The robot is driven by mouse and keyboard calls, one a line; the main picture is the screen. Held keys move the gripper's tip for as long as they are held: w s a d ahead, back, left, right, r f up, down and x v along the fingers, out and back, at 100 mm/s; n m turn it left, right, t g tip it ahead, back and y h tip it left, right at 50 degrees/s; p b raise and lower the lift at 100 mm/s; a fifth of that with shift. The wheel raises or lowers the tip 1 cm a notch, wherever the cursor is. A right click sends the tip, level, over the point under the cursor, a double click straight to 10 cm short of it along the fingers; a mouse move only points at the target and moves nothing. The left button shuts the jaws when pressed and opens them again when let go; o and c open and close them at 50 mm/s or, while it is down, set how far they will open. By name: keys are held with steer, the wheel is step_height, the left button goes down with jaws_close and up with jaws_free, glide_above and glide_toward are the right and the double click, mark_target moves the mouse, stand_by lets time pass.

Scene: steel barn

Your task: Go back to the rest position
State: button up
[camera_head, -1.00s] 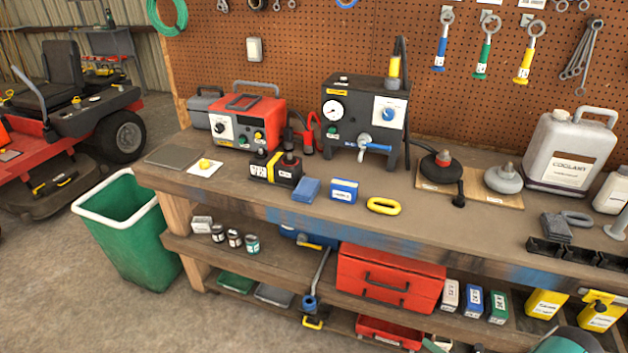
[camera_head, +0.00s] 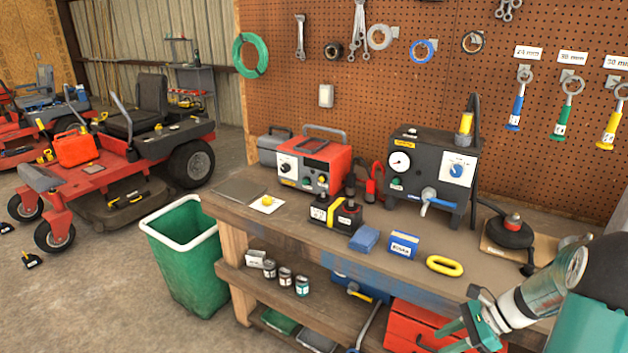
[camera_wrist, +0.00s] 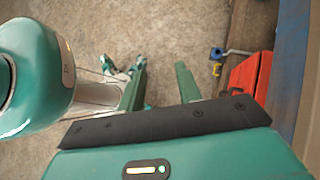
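My gripper (camera_head: 434,336) is at the lower right of the head view, in front of the bench's lower shelves, with part of my teal arm behind it. In the wrist view my gripper (camera_wrist: 160,82) has its two green fingers spread apart. Nothing is between them; concrete floor shows through the gap. The red toolbox (camera_wrist: 252,82) on the lower shelf lies to the right of the fingers, apart from them. In the head view the red toolbox (camera_head: 408,318) is partly hidden behind my gripper.
The wooden workbench (camera_head: 330,232) carries a red power unit (camera_head: 315,160), a black gauge box (camera_head: 432,170), a blue box (camera_head: 403,244) and a yellow link (camera_head: 444,265). A green bin (camera_head: 188,255) stands at its left end. A red mower (camera_head: 120,160) is further left. Floor between is clear.

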steer(key=s+a+r+n+t+h, duration=0.2)
steer(key=s+a+r+n+h, duration=0.2)
steer(key=s+a+r+n, duration=0.3)
steer(key=s+a+r+n+t+h, duration=0.2)
steer(key=s+a+r+n+h, duration=0.3)
steer(key=r+n, duration=0.8)
steer(key=shift+s+a+r, duration=0.65)
steer(key=shift+s+a, duration=0.8)
steer(key=shift+a, duration=1.1)
